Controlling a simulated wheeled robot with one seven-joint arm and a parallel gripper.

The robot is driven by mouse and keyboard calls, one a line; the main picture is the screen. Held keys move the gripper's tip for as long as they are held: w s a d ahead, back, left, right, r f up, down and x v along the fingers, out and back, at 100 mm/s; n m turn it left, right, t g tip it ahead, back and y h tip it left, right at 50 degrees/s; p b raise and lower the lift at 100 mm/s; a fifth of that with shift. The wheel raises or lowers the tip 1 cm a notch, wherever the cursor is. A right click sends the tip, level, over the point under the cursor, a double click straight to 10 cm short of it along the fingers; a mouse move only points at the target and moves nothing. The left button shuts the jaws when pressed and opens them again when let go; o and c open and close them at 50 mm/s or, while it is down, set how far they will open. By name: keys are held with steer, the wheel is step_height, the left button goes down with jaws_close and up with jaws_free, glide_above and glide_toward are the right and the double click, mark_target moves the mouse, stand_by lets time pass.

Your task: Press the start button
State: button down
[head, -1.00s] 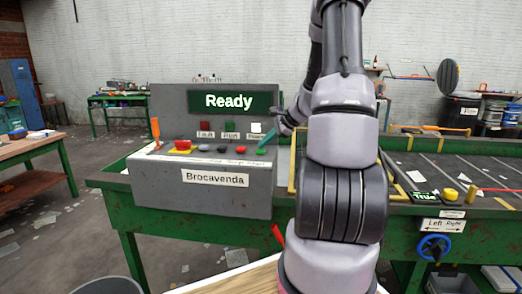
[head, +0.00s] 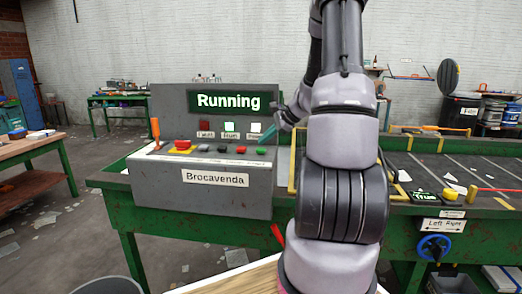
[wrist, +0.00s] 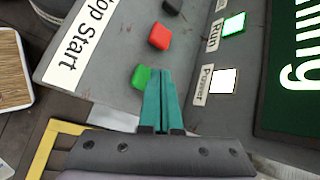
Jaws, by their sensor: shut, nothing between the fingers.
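The green button (head: 261,150) is at the right end of the button row on the grey console (head: 230,200). In the wrist view the green button (wrist: 139,77) lies at the left side of my fingertips, partly covered by them. My gripper (wrist: 160,71) has teal fingers close together with nothing between them. In the head view my gripper (head: 262,147) is down at the green button; I cannot tell whether it touches. The display (head: 228,102) reads "Running". The Run lamp (wrist: 234,24) and Power lamp (wrist: 222,80) are lit. A printed strip (wrist: 78,43) reads "Start" and partly "Stop".
A red button (wrist: 159,36) and a black button (wrist: 172,6) sit beside the green one. A red knob (head: 182,145) and an orange-handled lever (head: 155,130) stand at the console's left. The belt (head: 425,170) lies right of my arm, with a blue handwheel (head: 433,246) below.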

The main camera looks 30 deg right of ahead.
mark_target(263, 149)
steer(key=shift+r, duration=0.15)
steer(key=shift+r, duration=2.4)
steer(key=shift+s+a+r, duration=0.1)
steer(key=shift+a+r, duration=0.05)
steer(key=shift+a, duration=0.05)
steer(key=s+a+r+n+g, duration=0.1)
steer(key=s+a+r+n, duration=0.3)
steer(key=a+r, duration=0.25)
steer(key=s+a+r+n+h, duration=0.1)
steer(key=s+a+r+n, duration=0.1)
steer(key=s, duration=0.5)
steer(key=s+a+r+n+h, duration=0.1)
steer(key=s+a+r+n, duration=0.2)
steer(key=s, duration=0.4)
steer(key=s+a+r+n+t+h, duration=0.1)
steer(key=s+a+r+n, duration=0.2)
steer(key=s+n, duration=0.3)
steer(key=shift+s+a+r+h, duration=0.3)
steer(key=shift+s+a, duration=0.45)
steer(key=shift+s, duration=0.3)
